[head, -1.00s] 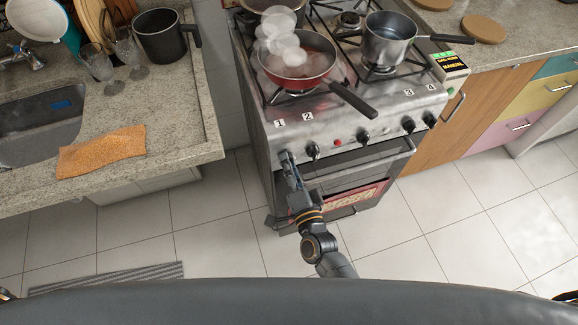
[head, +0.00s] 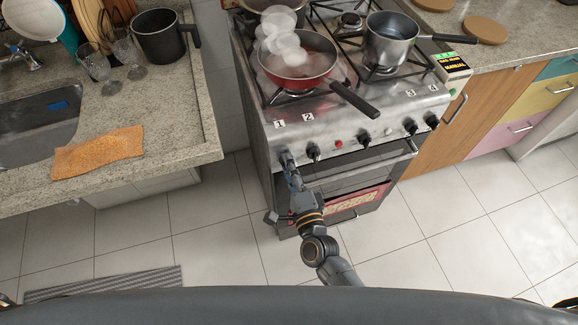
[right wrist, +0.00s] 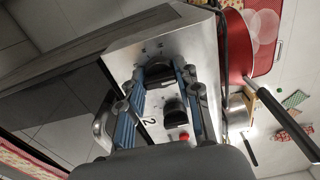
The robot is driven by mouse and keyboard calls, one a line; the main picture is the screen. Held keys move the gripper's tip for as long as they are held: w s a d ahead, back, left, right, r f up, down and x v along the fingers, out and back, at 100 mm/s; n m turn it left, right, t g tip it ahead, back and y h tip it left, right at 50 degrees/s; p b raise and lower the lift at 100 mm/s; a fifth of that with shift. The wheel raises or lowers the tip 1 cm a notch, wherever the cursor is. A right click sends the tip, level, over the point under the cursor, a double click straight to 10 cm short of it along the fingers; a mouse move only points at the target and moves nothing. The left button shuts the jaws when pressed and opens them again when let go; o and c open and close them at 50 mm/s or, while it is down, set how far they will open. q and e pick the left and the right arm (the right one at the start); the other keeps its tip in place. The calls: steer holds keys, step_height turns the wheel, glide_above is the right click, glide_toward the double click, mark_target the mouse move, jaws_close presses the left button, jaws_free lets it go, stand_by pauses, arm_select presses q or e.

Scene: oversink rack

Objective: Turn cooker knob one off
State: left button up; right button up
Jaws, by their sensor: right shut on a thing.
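Cooker knob one (right wrist: 158,72) is a dark knob at the left end of the steel front panel, below the "1" label. My right gripper (head: 286,160) is at this knob and hides much of it in the head view. In the right wrist view the two fingers of the right gripper (right wrist: 161,76) are shut on the knob, one on each side. The cooker (head: 330,122) has a red pan (head: 300,78) on its front left burner, with pale steam puffs above it. My left gripper is not in view.
Knob two (head: 313,151) is close to the right of my gripper, and also shows in the right wrist view (right wrist: 175,112). The pan's handle (head: 354,99) sticks out over the panel. A counter (head: 190,140) with a sink is at left.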

steer(key=o, duration=1.2)
steer(key=shift+c, duration=0.2)
steer(key=v, duration=1.2)
